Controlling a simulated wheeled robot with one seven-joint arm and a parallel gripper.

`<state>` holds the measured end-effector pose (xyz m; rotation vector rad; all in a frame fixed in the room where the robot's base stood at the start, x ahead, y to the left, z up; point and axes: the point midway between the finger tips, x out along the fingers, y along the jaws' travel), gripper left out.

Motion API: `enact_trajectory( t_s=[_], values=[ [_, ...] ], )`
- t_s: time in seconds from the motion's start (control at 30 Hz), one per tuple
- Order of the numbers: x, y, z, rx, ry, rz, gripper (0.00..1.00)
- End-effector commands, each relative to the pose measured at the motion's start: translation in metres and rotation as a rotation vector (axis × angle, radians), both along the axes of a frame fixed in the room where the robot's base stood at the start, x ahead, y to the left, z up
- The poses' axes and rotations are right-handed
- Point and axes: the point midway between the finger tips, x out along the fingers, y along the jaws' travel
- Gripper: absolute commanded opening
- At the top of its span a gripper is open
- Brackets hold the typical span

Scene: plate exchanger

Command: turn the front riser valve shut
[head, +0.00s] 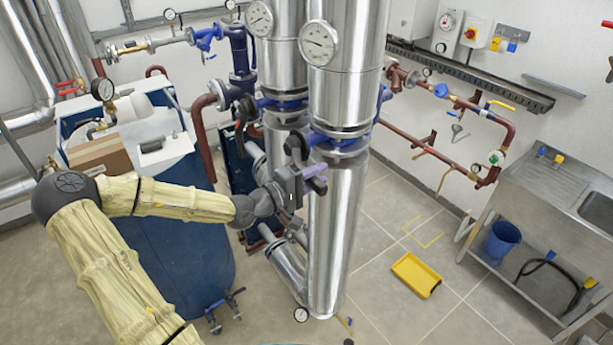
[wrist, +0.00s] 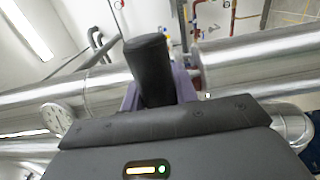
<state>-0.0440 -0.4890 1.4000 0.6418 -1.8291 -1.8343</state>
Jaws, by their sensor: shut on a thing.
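The front riser is the large shiny pipe nearest me, with a blue valve body (head: 340,146) clamped in it below the gauge. The valve's black handle (head: 296,146) stands out on the left side of the pipe. My gripper (head: 316,178) is at this handle, just left of and in front of the riser, with its purple fingers pointing right. In the wrist view the thick black handle grip (wrist: 148,65) stands between the purple fingers, and my gripper (wrist: 160,92) is shut on it. The lower end of the handle is hidden by the gripper body.
A second riser (head: 279,48) with its own blue valve (head: 283,104) stands close behind. A round gauge (head: 319,43) sits above the front valve. A yellow tray (head: 416,275) lies on open floor at right.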

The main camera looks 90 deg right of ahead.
Motion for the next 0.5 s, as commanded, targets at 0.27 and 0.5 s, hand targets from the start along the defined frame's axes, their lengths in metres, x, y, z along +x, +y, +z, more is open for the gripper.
enact_trajectory(
  t_s=[0.27, 0.5],
  values=[
    [-0.0039, -0.0011, 0.0063, 0.003, 0.015, -0.005, 0.00],
    [-0.0034, -0.0016, 0.0071, 0.002, 0.017, -0.003, 0.33]
  ],
)
